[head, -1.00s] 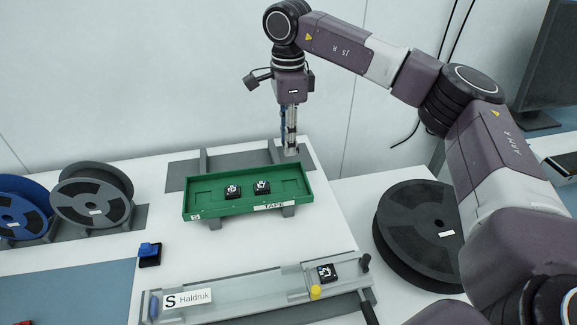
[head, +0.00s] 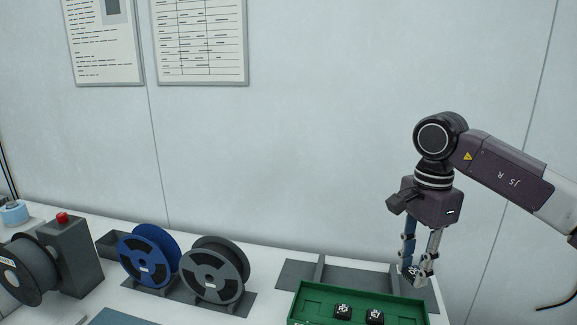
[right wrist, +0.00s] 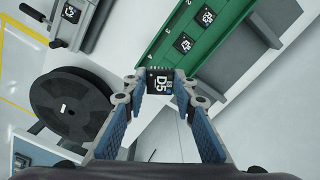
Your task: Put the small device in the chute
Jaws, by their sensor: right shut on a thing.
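My right gripper (head: 418,278) is shut on a small black device (right wrist: 159,81) marked D5, held between its fingertips in the right wrist view. In the head view the gripper points down by the right end of a green tray (head: 298,308), near its back edge. Two more small black devices lie in the tray, one (head: 343,311) left of the other (head: 375,316). The tray also shows in the right wrist view (right wrist: 163,47), with numbers along its edge. I cannot tell for sure which part is the chute. My left gripper is not in view.
A blue reel (head: 150,255) and a grey reel (head: 213,270) stand left of the tray. A dark machine with a red button (head: 62,218) is at far left. The right wrist view shows a large black reel (right wrist: 70,103) and a grey fixture (right wrist: 88,28) with a device.

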